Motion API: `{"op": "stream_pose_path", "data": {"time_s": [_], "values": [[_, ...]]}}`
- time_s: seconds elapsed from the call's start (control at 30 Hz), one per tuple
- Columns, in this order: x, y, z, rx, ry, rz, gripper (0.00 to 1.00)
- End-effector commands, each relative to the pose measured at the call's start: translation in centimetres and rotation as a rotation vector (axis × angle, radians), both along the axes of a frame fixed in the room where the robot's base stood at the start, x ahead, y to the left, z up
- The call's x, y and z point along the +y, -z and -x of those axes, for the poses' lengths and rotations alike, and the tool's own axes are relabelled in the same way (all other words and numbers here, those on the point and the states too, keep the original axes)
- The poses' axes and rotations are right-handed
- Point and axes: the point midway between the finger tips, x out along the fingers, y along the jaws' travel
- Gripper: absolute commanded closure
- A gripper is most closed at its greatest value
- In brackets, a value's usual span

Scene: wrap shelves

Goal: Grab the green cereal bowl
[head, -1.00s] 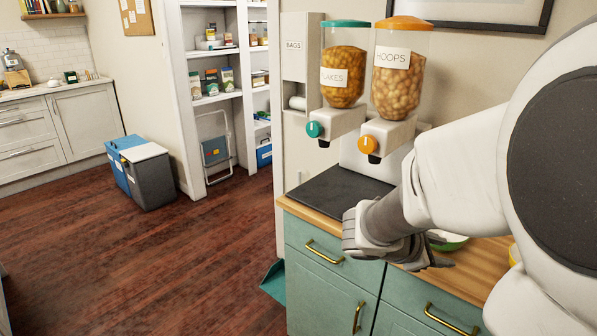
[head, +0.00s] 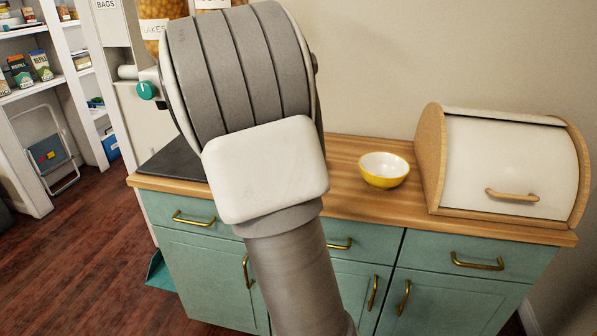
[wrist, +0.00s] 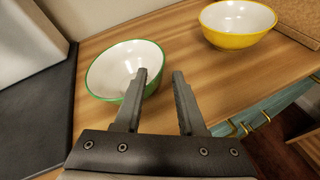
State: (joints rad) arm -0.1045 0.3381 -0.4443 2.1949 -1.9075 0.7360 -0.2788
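The green cereal bowl (wrist: 108,76) has a white inside and a green outside and rim. It stands upright on the wooden counter in the wrist view, left of and beyond my fingers. My gripper (wrist: 163,75) is open with nothing between its fingers. In the picture its left finger overlaps the bowl's right side; I cannot tell whether it touches. In the head view my own arm covers the middle of the counter, and the green bowl and my fingertips are hidden.
A yellow bowl (head: 383,170) stands to the right on the wooden counter (head: 345,203); it also shows in the wrist view (wrist: 238,40). A bread box (head: 505,165) is at the counter's right end. Cereal dispensers (head: 162,22) and a dark mat (head: 175,165) are at the left.

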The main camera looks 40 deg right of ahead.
Motion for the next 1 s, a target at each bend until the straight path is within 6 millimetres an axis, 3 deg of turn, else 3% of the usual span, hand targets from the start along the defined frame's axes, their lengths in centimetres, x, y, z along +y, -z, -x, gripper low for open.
{"op": "stream_pose_path", "data": {"time_s": [0.43,0.73,0.77,0.9,1.0], "values": [[-4.7,2.1,-2.0,0.001,0.002,0.001,0.60],[-5.2,2.2,-2.2,0.000,0.000,-0.001,0.60],[-5.2,2.2,-2.2,0.000,0.000,-0.001,0.62],[-5.2,2.2,-2.2,0.000,0.000,-0.001,0.87],[-5.2,2.2,-2.2,0.001,0.001,-0.001,1.00]]}}
